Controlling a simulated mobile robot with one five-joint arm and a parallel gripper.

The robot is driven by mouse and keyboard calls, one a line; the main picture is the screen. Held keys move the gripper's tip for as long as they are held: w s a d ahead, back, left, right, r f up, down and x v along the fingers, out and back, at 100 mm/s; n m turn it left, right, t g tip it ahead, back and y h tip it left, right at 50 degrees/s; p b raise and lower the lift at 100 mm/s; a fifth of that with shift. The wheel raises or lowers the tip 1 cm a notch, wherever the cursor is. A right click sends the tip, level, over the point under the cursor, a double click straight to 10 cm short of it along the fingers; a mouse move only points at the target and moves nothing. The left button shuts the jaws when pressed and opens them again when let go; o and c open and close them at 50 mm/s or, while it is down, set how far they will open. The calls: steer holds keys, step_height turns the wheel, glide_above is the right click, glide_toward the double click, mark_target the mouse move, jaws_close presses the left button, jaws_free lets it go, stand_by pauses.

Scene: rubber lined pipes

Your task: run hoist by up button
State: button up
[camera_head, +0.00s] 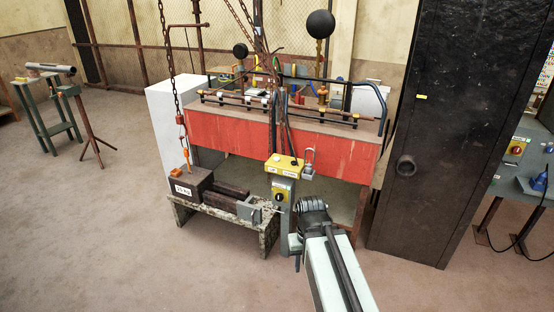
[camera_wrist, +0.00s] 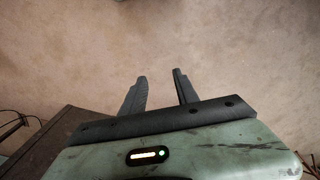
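A hoist chain (camera_head: 176,92) hangs down on the left to an orange hook (camera_head: 181,143) over a dark weight block (camera_head: 190,183) with a white label. My gripper (camera_wrist: 160,82) is open and empty in the wrist view, with bare floor beyond its fingers. In the head view my arm reaches up from the bottom, its end just right of and below the yellow box; the fingers cannot be made out there.
The block rests on a low speckled bench (camera_head: 222,222). Behind is a red-fronted workbench (camera_head: 325,155) with pipes. A tall dark cabinet (camera_head: 420,130) stands right.

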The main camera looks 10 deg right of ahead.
jaws_close()
steer(key=shift+d, duration=0.15)
stand_by(1.7)
